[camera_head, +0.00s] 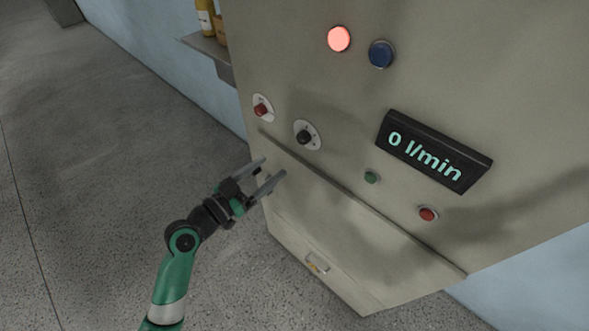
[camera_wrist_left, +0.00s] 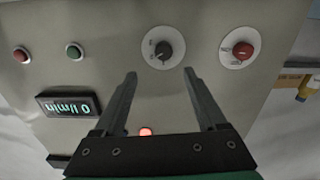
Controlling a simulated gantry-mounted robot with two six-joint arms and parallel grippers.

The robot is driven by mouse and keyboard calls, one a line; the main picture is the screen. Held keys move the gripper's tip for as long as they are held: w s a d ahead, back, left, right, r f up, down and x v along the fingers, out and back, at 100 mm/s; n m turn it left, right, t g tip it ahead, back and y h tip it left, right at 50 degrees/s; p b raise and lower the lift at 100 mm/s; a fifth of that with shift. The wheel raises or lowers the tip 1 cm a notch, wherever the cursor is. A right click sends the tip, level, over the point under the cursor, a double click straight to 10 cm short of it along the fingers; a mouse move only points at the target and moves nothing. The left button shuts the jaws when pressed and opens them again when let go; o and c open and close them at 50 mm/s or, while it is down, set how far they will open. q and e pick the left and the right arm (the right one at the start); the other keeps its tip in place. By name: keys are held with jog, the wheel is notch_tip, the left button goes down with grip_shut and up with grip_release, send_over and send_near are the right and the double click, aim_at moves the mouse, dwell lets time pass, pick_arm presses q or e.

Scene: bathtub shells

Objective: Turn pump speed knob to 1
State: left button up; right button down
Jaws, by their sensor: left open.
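A black knob (camera_head: 304,136) on a round white dial plate sits on the beige panel, left of the display; I take it as the pump speed knob. A red knob (camera_head: 261,109) on a similar plate is up and left of it. The dial markings are too small to read. The display (camera_head: 433,151) reads 0 l/min. My left gripper (camera_head: 272,168) is open and empty, below and left of the black knob and apart from it. In the left wrist view the black knob (camera_wrist_left: 163,50) lies just beyond and between the open fingertips. My right gripper is not in view.
A lit red button (camera_head: 339,39) and a blue button (camera_head: 381,54) are at the panel's top. A green button (camera_head: 371,177) and a red button (camera_head: 428,213) sit below the display. A ledge (camera_head: 350,200) runs under the knobs. Open floor (camera_head: 90,150) lies left.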

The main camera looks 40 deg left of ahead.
aim_at(300, 140)
pick_arm(q)
jog(key=w, duration=0.8)
jog(key=w+a, duration=0.1)
jog(key=w, duration=0.3)
jog(key=shift+r, duration=0.1)
jog(key=shift+s, duration=0.1)
grip_shut()
